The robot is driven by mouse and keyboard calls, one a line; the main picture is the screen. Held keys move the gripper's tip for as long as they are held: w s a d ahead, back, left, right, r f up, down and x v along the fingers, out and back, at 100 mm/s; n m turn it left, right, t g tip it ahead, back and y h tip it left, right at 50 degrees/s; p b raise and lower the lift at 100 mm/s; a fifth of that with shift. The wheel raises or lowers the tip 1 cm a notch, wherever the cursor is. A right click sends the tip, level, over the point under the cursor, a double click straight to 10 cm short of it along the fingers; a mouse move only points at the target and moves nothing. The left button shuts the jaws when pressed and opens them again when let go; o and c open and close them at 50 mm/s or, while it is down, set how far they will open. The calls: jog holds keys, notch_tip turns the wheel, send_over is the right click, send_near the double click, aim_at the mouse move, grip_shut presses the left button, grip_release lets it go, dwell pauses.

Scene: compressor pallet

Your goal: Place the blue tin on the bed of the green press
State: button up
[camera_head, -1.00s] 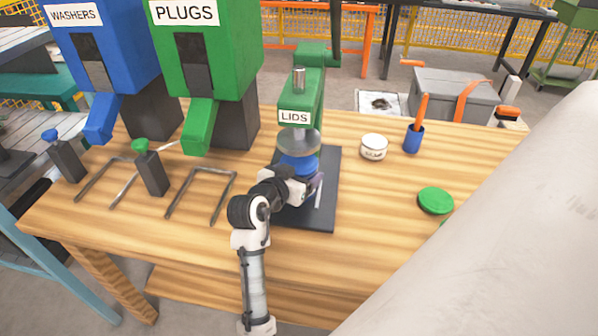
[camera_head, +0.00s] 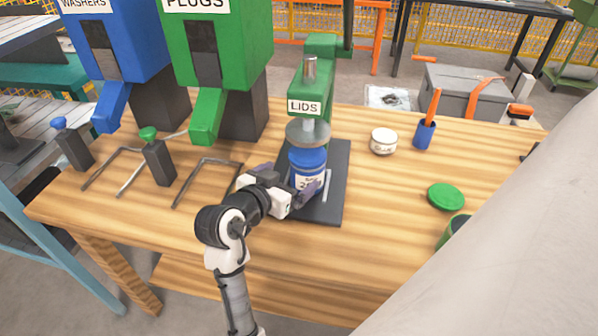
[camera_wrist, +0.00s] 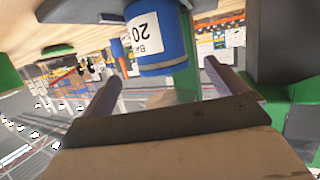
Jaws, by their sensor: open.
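The blue tin (camera_head: 308,173) with a white label and blue lid stands upright on the dark bed (camera_head: 331,204) of the green press (camera_head: 318,75), under its round grey ram plate. The press carries a LIDS sign. My gripper (camera_head: 287,192) is at the tin's near left side, open. In the wrist view the tin (camera_wrist: 160,38) shows upside down, ahead of my open gripper (camera_wrist: 164,80), with nothing between the fingers close to the palm. I cannot tell whether a fingertip touches the tin.
Blue WASHERS (camera_head: 115,40) and green PLUGS (camera_head: 215,50) dispensers stand at the left behind metal hoops. A white tin (camera_head: 383,141), a blue cup with an orange handle (camera_head: 424,134) and a green lid (camera_head: 446,196) are right of the press. Clear wood lies between.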

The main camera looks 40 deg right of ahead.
jog(key=shift+v, duration=1.35)
jog(key=shift+w, duration=0.1)
